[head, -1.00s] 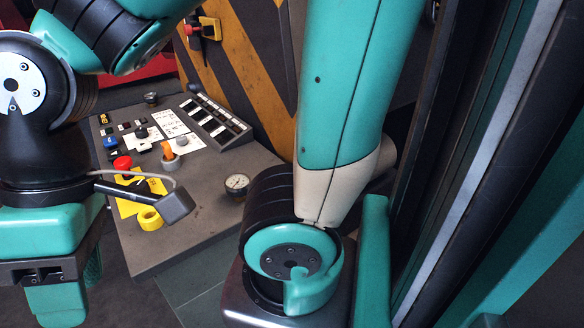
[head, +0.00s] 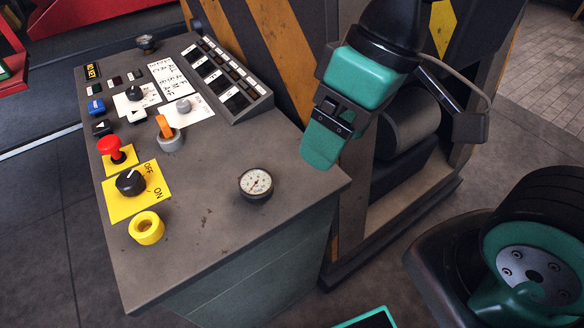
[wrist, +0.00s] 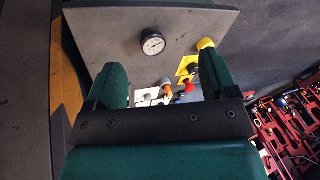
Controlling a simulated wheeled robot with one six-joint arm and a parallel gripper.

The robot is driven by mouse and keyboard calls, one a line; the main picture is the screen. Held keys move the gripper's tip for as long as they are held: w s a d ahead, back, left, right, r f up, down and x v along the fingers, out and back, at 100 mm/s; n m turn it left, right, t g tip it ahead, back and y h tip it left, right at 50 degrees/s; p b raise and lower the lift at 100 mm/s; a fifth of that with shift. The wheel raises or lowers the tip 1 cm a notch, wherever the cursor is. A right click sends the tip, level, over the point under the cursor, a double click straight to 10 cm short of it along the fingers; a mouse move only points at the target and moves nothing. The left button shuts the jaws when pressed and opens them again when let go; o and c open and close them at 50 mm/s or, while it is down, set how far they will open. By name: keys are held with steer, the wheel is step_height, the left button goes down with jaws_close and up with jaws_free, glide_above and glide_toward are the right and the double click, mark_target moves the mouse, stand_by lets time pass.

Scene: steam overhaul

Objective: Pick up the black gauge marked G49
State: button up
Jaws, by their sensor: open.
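A round gauge with a black rim and a white dial (head: 256,182) lies face up on the grey console top, near its right front edge. Its marking is too small to read as G49. It also shows in the wrist view (wrist: 152,43), ahead of the fingers and roughly between them. My gripper (wrist: 161,62) is open and empty, with two green fingers spread apart. In the head view my gripper (head: 318,150) hangs above and beyond the console's right edge, to the right of the gauge and apart from it. One finger hides most of the other there.
The console top (head: 215,225) is bare around the gauge. A yellow ring (head: 146,228), a black knob (head: 130,182), a red button (head: 112,147) and an orange switch (head: 166,130) stand to its left. A second small gauge (head: 146,43) is at the back. A sloped panel (head: 222,80) rises behind.

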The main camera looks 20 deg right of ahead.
steer(key=shift+o, duration=0.8)
steer(key=w+a+r+h+p, duration=0.1)
steer(key=w+a+p, duration=0.1)
steer(key=w, duration=0.3)
steer(key=shift+w+a+m+h, duration=0.15)
steer(key=shift+a+m+h, duration=0.15)
steer(key=m+h+p, duration=0.1)
steer(key=h+p, duration=0.1)
steer(key=p, duration=0.1)
glide_above(255, 182)
steer(key=f, duration=1.2)
steer(key=shift+w+d+f, duration=0.15)
steer(key=shift+w+f, duration=0.1)
steer(key=shift+f, duration=0.05)
steer(key=shift+s+f+p, duration=0.15)
steer(key=shift+f+p, duration=0.35)
steer(key=shift+f, duration=1)
steer(key=shift+s+f+p, duration=0.1)
steer(key=shift+f+p, duration=0.35)
steer(key=shift+f, duration=1)
steer(key=c, duration=1.1)
steer(key=shift+r, duration=0.1)
